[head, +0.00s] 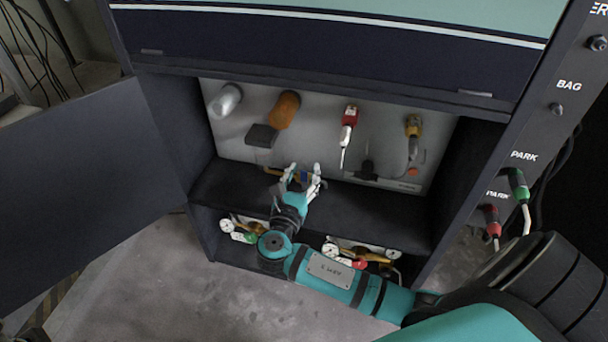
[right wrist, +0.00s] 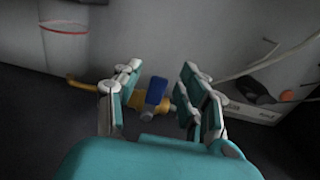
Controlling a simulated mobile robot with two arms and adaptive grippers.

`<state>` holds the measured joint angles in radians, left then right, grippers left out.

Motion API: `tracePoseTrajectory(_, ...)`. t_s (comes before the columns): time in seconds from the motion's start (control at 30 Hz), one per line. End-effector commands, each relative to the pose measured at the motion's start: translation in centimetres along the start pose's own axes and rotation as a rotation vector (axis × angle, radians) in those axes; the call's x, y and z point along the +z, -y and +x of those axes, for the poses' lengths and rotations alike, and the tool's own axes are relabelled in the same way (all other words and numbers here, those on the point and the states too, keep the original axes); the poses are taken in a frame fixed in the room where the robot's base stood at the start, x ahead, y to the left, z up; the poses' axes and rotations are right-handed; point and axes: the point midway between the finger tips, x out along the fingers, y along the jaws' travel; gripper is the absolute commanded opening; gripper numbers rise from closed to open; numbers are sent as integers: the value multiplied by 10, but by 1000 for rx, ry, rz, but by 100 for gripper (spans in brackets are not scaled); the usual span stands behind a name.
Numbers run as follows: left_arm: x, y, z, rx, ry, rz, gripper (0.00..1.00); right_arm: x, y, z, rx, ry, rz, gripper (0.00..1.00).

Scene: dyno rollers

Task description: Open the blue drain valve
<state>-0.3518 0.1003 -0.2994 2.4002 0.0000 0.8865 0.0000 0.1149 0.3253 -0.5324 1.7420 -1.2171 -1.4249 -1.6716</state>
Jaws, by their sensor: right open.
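The blue drain valve (right wrist: 156,91) shows in the right wrist view as a blue handle on a brass-yellow pipe fitting, low against the pale back panel. In the head view only a small blue patch of it (head: 304,177) shows between my fingers. My right gripper (head: 304,172) reaches into the open cabinet. Its fingers are spread in the right wrist view (right wrist: 160,76), one on each side of the valve handle. I see a gap between the fingers and the handle. How far the fingertips are from it in depth is hard to tell. My left gripper is not in view.
The cabinet door (head: 80,185) stands open at left. Above the shelf are a grey cylinder (head: 225,101), an orange cylinder (head: 284,109), a red-topped device (head: 349,117) and a brass-topped fitting (head: 413,126). Gauges and brass valves sit below the shelf. A cable (right wrist: 270,60) runs right of my gripper.

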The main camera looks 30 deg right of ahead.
Motion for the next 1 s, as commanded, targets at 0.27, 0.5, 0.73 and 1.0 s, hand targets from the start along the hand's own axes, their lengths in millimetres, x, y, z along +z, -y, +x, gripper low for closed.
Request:
tracePoseTrajectory(0.27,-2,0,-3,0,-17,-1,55,0,0,10,1,-1,0,41)
tracePoseTrajectory(0.5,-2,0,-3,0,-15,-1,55,0,0,10,1,-1,0,30)
tracePoseTrajectory(0.73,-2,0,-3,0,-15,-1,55,0,0,10,1,-1,0,0)
tracePoseTrajectory(1.0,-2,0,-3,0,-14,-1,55,0,0,9,1,-2,2,0)
